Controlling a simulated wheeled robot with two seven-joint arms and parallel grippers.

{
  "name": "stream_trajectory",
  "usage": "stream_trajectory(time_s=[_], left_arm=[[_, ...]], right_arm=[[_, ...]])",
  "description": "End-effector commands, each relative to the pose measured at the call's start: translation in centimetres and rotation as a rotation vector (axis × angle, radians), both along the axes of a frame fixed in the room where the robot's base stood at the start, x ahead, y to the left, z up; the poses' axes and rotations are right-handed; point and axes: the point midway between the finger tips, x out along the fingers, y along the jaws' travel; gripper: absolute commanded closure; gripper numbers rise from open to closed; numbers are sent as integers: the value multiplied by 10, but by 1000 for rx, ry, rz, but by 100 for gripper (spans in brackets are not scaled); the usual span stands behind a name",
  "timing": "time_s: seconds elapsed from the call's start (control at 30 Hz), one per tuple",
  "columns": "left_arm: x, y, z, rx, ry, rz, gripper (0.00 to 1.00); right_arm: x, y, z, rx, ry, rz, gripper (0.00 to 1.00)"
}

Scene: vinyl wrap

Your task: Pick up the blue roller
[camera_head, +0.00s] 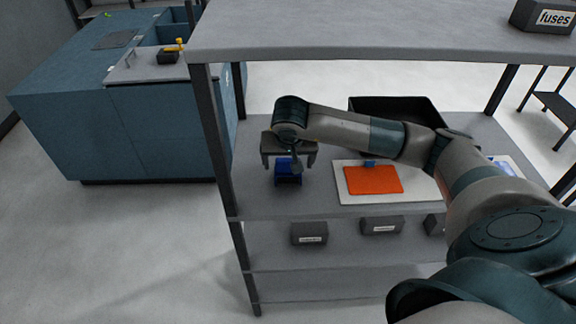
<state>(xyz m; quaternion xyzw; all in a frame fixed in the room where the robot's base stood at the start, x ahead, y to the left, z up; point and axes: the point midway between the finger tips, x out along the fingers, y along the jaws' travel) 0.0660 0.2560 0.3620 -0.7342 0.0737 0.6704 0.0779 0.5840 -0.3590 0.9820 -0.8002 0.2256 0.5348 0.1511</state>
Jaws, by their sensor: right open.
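A dark blue object (288,179), which looks like the blue roller, stands on the middle shelf near its left front. My right gripper (289,163) points down right over it. Its two fingers are spread wide, one on the left and one on the right of the blue object. The gripper body hides the object's top, and I cannot tell whether the fingers touch it. My left gripper is not in view.
A white board (415,186) with an orange sheet (373,180) lies to the right, with a small blue piece (370,163) at its back edge. A black bin (395,104) stands behind. The upper shelf (370,32) overhangs, and a shelf post (212,140) stands at the left.

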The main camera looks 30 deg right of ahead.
Motion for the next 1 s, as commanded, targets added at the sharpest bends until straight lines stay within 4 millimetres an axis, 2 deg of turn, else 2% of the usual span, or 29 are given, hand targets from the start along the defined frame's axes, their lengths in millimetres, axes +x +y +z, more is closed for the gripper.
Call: stream_trajectory(time_s=[0.03, 0.17, 0.4, 0.87, 1.0], left_arm=[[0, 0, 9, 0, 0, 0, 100], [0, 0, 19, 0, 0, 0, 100], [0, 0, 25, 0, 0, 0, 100], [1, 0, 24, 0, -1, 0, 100], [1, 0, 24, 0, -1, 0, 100]], right_arm=[[1, -1, -1, 0, 4, -3, 17], [8, -4, -13, 0, 3, -2, 17], [15, -8, -34, 0, 1, 0, 17], [15, -8, -35, 0, 0, 0, 17], [15, -8, -35, -1, 0, 0, 48]])
